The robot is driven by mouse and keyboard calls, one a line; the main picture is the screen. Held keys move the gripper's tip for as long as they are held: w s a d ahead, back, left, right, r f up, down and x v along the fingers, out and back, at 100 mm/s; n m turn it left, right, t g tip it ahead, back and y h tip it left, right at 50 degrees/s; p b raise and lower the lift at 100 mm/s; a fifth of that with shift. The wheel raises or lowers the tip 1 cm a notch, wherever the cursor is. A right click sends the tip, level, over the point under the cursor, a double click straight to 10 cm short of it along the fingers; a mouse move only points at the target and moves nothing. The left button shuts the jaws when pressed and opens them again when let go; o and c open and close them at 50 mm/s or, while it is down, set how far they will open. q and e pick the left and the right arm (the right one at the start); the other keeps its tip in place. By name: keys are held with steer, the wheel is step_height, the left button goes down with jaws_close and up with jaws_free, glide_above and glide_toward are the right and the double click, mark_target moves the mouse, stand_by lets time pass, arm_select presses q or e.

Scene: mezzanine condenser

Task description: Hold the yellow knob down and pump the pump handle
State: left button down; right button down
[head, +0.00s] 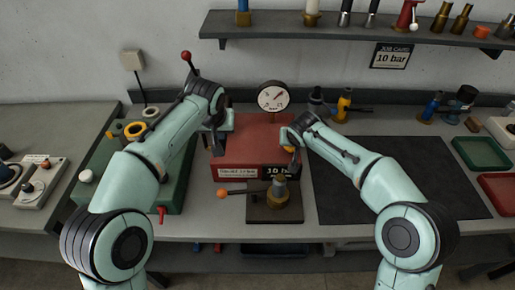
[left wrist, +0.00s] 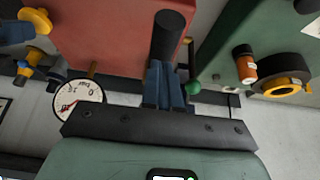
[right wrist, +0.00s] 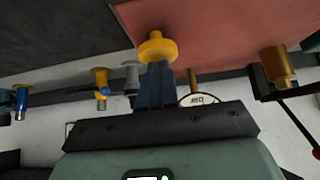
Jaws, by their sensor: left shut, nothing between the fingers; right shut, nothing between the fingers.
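The yellow knob (right wrist: 157,47) sits on the red box (head: 247,130). It also shows in the left wrist view (left wrist: 38,20). My right gripper (right wrist: 157,72) is shut and empty, its fingertips at the knob; contact looks likely. My left gripper (left wrist: 166,72) is shut and empty at the box's left side. A black cylinder, perhaps the pump handle's grip (left wrist: 172,35), lies just beyond its fingertips; I cannot tell if they touch. A dark lever with a red ball (head: 186,55) rises behind my left arm; its base is hidden in the head view.
A round gauge (head: 273,97) stands behind the red box. In front, a dark base (head: 262,213) carries a lever with an orange ball (head: 222,194). A green box (head: 170,195) is on the left. The black mat (head: 430,190) on the right is largely clear.

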steer(key=shift+f, duration=0.15)
arm_select(q)
step_height(320, 180, up, 8)
stand_by(0.3)
steer(key=shift+f, duration=0.85)
steer(key=shift+r, duration=0.95)
